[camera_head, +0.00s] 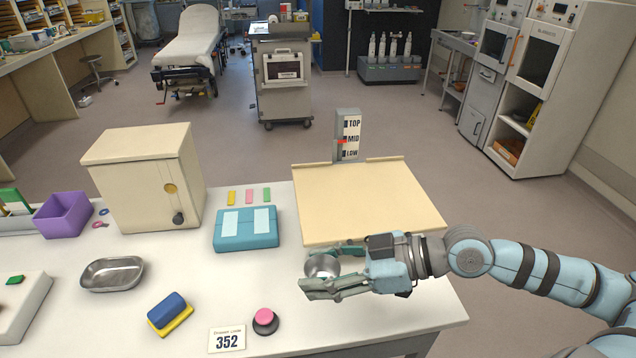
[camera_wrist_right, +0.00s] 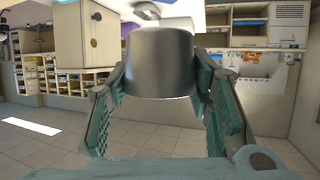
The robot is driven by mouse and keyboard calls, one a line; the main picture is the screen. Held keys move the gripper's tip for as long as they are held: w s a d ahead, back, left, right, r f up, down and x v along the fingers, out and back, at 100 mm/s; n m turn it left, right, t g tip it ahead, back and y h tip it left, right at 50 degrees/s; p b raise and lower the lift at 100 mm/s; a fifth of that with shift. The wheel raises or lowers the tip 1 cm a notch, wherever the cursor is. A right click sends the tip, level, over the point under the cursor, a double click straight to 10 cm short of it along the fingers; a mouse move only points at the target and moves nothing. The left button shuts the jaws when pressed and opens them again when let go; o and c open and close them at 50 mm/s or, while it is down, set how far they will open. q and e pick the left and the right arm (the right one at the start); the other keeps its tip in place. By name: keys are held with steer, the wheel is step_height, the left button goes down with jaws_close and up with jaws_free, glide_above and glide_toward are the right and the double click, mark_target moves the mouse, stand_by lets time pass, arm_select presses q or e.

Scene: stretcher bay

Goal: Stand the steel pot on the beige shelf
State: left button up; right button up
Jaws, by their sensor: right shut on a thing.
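The steel pot (camera_head: 321,267) is a small, round, shiny metal pot. My right gripper (camera_head: 330,275) is shut on it, with a finger on either side. In the right wrist view the pot (camera_wrist_right: 160,62) fills the space between the two fingertips of the right gripper (camera_wrist_right: 160,85). The beige shelf (camera_head: 370,200) is a flat board at the back right of the white table, with a level sign (camera_head: 350,140) behind it. The pot is near the shelf's front left corner, on the viewer's side. I cannot tell its height above the table. My left gripper is not in view.
A cream cabinet (camera_head: 140,185), a teal box (camera_head: 247,229), a metal tray (camera_head: 112,273), a purple bin (camera_head: 63,215), a blue and yellow block (camera_head: 168,312), a pink button (camera_head: 264,318) and a number card (camera_head: 227,340) are on the table (camera_head: 200,275). The shelf's top looks clear.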

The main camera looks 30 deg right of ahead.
steer(key=w+d+r+m+t+h, duration=0.2)
steer(key=w+d+r, duration=0.1)
steer(key=w+d, duration=0.5)
step_height(320, 180, up, 10)
steer(key=m+t+h, duration=0.4)
steer(key=m+h, duration=0.4)
glide_above(367, 205)
step_height(367, 205, down, 19)
steer(key=shift+r+b, duration=0.1)
steer(key=shift+b, duration=0.9)
steer(key=o, duration=1.2)
steer(key=shift+c, duration=0.2)
